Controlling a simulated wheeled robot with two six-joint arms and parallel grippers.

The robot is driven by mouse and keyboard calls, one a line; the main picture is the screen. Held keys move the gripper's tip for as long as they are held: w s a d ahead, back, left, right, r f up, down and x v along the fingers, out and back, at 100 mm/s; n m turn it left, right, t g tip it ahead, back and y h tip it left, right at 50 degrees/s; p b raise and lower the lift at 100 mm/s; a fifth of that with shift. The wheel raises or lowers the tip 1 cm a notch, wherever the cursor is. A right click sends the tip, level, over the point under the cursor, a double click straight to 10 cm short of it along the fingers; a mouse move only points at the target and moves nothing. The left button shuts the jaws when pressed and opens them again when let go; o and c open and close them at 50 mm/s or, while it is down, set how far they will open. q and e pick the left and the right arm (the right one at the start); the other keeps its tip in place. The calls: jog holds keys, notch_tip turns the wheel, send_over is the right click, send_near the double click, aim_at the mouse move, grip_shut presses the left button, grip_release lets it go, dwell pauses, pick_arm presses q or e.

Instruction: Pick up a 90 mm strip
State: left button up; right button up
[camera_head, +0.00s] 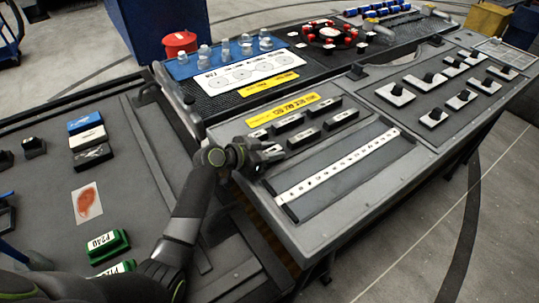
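Several dark strips with pale labels lie in two short rows on the grey work panel, below a yellow label. One strip (287,124) is in the back row and another strip (303,138) is in the front row. A further strip (340,119) lies at the right. I cannot read which are 90 mm. My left gripper (274,155) is low at the left end of the front row, close to a pale-labelled piece. Its fingers are small and dark, so I cannot tell whether they hold anything. My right gripper is not in view.
A long white ruler (338,165) crosses the panel in front of the strips. The yellow label (283,110) lies behind them. Knobbed blocks (433,117) stand to the right. Green P240 blocks (108,246) sit on the left bench, and a red pot (180,43) stands at the back.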

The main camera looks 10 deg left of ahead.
pick_arm(q)
jog(key=c, duration=0.5)
